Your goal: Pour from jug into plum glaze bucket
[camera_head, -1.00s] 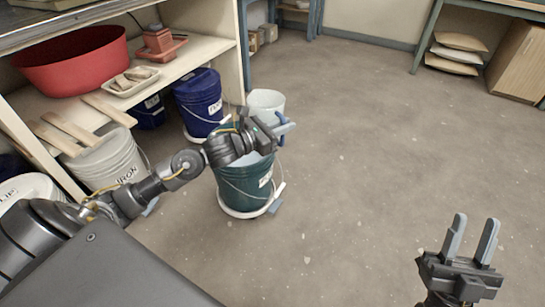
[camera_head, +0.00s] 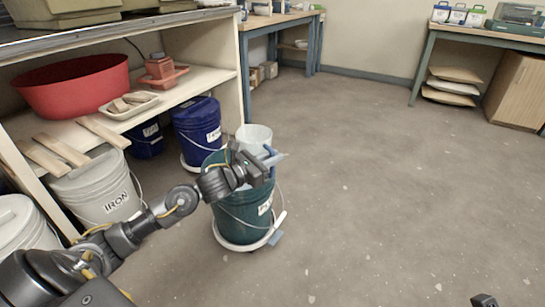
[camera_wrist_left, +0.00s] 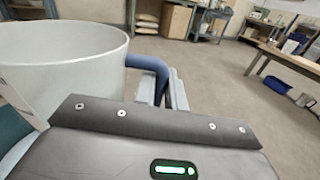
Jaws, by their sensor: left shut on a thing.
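The pale jug (camera_head: 254,134) is held by my left gripper (camera_head: 270,160), which is shut on its blue handle. In the left wrist view the jug (camera_wrist_left: 60,60) looks close to upright, with its blue handle (camera_wrist_left: 148,64) at its right. The teal bucket (camera_head: 238,215) stands on a white wheeled base below my left gripper; its label is too small to read surely. In the head view the jug is over or just behind the bucket's far rim, partly hidden by my wrist. Only a dark tip of my right arm or gripper (camera_head: 484,300) shows at the bottom edge.
A blue bucket (camera_head: 197,125) and a grey bucket marked IRON (camera_head: 95,190) stand at left by the shelf (camera_head: 205,82). A red basin (camera_head: 70,85) sits on the shelf. The floor (camera_head: 400,190) to the right is clear.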

